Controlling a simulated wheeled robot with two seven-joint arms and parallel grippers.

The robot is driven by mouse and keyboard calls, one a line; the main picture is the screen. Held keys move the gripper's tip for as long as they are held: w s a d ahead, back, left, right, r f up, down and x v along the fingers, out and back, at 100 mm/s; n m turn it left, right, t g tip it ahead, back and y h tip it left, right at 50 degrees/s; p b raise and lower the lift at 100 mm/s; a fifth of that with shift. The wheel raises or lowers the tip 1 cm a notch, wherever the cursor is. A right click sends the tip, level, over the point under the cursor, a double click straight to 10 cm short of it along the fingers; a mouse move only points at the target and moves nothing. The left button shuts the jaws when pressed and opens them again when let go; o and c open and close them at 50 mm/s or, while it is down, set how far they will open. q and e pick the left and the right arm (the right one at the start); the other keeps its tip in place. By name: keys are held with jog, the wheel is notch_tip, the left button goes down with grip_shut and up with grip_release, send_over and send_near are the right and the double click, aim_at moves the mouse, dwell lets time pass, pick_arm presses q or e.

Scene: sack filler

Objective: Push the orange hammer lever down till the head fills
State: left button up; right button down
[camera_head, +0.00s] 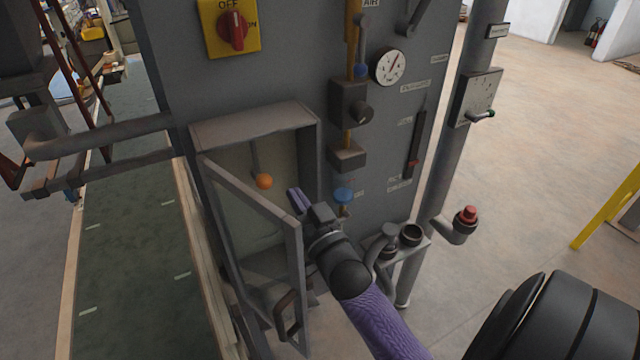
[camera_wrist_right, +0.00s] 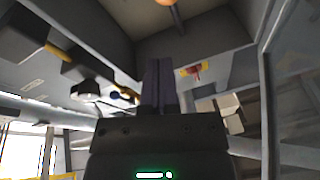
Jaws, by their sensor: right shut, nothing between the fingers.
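The orange hammer lever shows as an orange ball (camera_head: 264,181) on a thin grey rod inside an open cabinet (camera_head: 254,114) in the grey machine. My right gripper (camera_head: 296,200) is at the cabinet's opening, to the right of the ball and slightly lower in the head view, apart from it. Its purple fingers are shut with nothing between them. In the right wrist view the shut fingers (camera_wrist_right: 158,84) point up the picture, and the orange ball (camera_wrist_right: 166,2) is cut by the top edge, beyond the fingertips. My left gripper is not in view.
The cabinet door (camera_head: 262,225) stands open at the left of my right arm. A blue knob (camera_head: 343,195) is close right of the gripper. A gauge (camera_head: 390,66) and red switch (camera_head: 233,31) are higher up. A conveyor belt (camera_head: 130,250) runs at left.

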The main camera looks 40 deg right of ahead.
jog(key=v, duration=0.5)
jog(key=shift+s+a, duration=0.25)
jog(key=shift+s, duration=0.1)
jog(key=shift+r, duration=0.1)
dwell(0.4)
dwell(0.3)
